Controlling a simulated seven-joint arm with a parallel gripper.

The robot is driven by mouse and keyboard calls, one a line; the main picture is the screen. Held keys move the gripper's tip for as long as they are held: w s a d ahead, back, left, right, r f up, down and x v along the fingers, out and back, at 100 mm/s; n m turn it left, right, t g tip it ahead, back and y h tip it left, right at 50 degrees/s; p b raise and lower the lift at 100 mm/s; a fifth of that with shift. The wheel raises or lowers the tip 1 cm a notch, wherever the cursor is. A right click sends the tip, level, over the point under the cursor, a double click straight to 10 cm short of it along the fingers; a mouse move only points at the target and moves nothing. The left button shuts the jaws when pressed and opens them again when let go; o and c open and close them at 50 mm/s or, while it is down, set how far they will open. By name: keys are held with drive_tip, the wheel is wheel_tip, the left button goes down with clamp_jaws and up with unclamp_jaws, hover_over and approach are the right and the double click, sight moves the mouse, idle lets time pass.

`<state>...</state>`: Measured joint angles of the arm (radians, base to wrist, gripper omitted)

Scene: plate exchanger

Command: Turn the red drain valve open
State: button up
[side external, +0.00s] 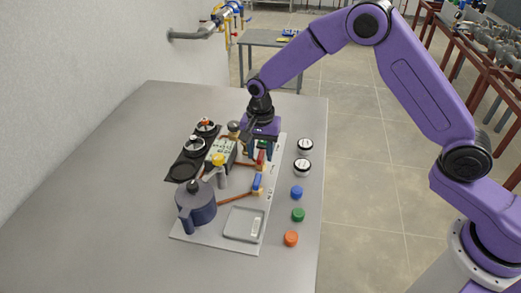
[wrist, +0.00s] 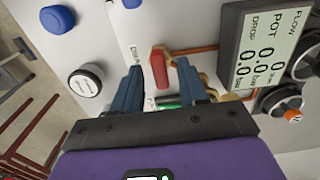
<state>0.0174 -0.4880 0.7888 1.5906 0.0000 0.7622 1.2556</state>
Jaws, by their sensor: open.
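The red drain valve handle (wrist: 158,69) shows in the wrist view between my two blue fingers, with a gap on each side. It lies near the fingertips; I cannot tell how far below them. My gripper (wrist: 159,67) is open and empty. In the side view my gripper (side external: 262,152) points down over the far part of the white board (side external: 191,236), and the red handle (side external: 261,158) shows just by its fingers. A copper-coloured pipe (wrist: 196,49) runs beside the handle in the wrist view. A green part (wrist: 168,105) is partly hidden behind my gripper.
A display box (wrist: 265,45) stands beside the fingers, with black-and-silver knobs (wrist: 280,100) next to it. A blue-handled valve (side external: 257,182), a dark pot (side external: 196,205) and a grey tray (side external: 244,224) are nearer the camera. Coloured caps (side external: 297,192) line the right side.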

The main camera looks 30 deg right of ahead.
drive_tip(key=shift+c, duration=0.3)
clamp_jaws()
drive_tip(key=shift+n, duration=0.4)
drive_tip(key=n, duration=0.3)
drive_tip(key=shift+n, duration=0.3)
drive_tip(key=n, duration=0.4)
drive_tip(key=shift+n, duration=0.3)
drive_tip(key=n, duration=0.4)
drive_tip(key=shift+w+r+n, duration=0.1)
drive_tip(key=shift+n, duration=0.2)
drive_tip(key=n, duration=0.4)
drive_tip(key=shift+n, duration=0.3)
